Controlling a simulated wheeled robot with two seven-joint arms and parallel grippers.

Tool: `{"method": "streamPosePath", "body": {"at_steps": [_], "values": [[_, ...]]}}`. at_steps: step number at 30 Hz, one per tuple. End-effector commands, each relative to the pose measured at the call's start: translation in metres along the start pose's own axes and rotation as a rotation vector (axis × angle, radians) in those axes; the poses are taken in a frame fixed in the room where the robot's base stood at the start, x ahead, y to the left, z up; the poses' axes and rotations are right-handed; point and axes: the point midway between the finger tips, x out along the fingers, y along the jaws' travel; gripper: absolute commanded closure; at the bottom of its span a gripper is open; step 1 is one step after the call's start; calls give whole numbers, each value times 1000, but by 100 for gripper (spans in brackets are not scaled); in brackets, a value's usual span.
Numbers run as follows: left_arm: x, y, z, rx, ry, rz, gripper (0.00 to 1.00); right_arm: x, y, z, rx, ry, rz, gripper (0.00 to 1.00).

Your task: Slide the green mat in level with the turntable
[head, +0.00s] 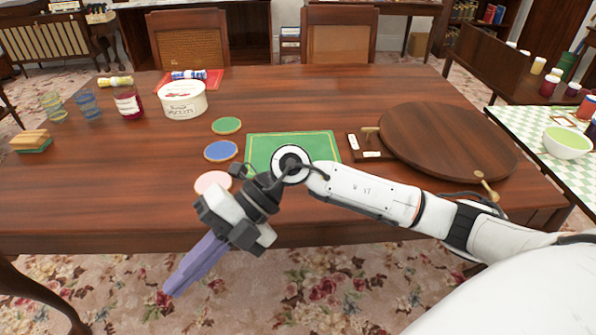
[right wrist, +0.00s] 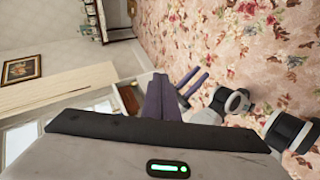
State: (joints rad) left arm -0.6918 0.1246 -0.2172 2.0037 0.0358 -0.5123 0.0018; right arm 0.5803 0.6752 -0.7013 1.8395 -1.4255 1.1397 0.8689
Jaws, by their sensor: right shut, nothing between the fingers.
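The green mat (head: 262,145) lies on the wooden table, left of the middle of the big round wooden turntable (head: 450,135). The mat has a thin yellowish border line. My right arm crosses over the mat and hides part of its middle and front. My right gripper (head: 170,291) is shut and empty, pointing down and left in front of the table's front edge, away from the mat. Its purple fingers also show together in the right wrist view (right wrist: 159,76). My left gripper (right wrist: 202,71) shows small in the right wrist view, its two purple fingers apart over the carpet.
A small dark tray (head: 355,142) with pale pieces lies between mat and turntable. A wooden utensil (head: 487,185) lies at the turntable's front edge. Green (head: 227,125), blue (head: 221,151) and pink (head: 213,183) discs lie left of the mat. A white tub (head: 183,100) stands behind.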

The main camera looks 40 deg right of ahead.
Motion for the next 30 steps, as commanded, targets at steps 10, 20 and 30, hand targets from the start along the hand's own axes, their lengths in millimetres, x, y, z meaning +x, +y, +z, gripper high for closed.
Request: {"method": "streamPosePath", "body": {"at_steps": [10, 20, 30], "values": [[1, -1, 0, 0, 1, -1, 69, -235, -87, 102, 139, -555, -911, 100], [2, -2, -4, 2, 9, -2, 69, -274, -108, 113, 215, -669, -1015, 100], [4, -3, -2, 5, 11, -2, 69, -247, -168, 144, 211, -665, -1012, 100]]}}
